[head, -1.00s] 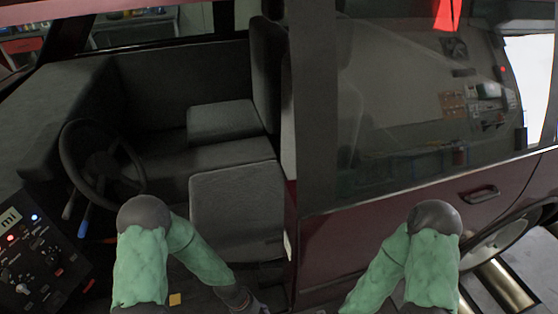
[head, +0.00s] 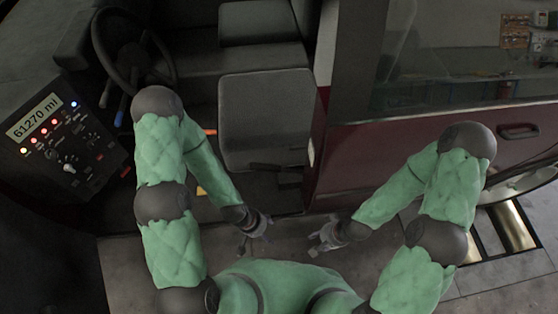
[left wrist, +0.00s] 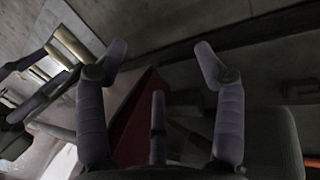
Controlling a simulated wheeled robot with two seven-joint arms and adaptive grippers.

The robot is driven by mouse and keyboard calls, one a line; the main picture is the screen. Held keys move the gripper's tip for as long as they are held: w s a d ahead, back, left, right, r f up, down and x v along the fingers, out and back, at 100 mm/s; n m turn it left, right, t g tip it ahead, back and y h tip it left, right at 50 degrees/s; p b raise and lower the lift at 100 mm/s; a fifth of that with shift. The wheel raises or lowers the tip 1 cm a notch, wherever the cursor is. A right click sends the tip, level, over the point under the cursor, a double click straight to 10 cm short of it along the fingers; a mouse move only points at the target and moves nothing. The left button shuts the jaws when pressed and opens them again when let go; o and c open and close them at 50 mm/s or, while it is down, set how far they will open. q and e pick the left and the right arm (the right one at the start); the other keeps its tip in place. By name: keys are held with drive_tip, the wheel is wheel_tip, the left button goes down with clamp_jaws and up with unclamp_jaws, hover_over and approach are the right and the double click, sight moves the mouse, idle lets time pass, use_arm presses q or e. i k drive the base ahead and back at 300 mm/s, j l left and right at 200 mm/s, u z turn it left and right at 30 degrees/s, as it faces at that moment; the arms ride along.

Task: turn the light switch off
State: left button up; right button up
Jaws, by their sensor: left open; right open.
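A dark control panel (head: 68,148) stands at the left in the head view, with a lit display reading 61270 mi, several coloured lights and small knobs. A pale knob or switch (head: 69,168) sits low on it; I cannot tell which control is the light switch or how it is set. My left gripper (head: 252,232) is open and empty, low in front of the cab opening and well right of the panel. Its spread fingers show in the left wrist view (left wrist: 160,62). My right gripper (head: 322,240) is open and empty beside the dark red door.
A steering wheel (head: 133,52) with a blue-tipped lever (head: 121,110) is above the panel. A grey seat (head: 265,115) lies behind my left gripper. The dark red door (head: 400,155) is at the right. Bare floor (head: 300,205) shows around the grippers.

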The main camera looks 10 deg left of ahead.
sight(77, 130)
drive_tip(key=k+j+u, duration=0.1)
drive_tip(key=u, duration=1.05)
drive_tip(key=l+u, duration=0.15)
drive_tip(key=u, duration=0.8)
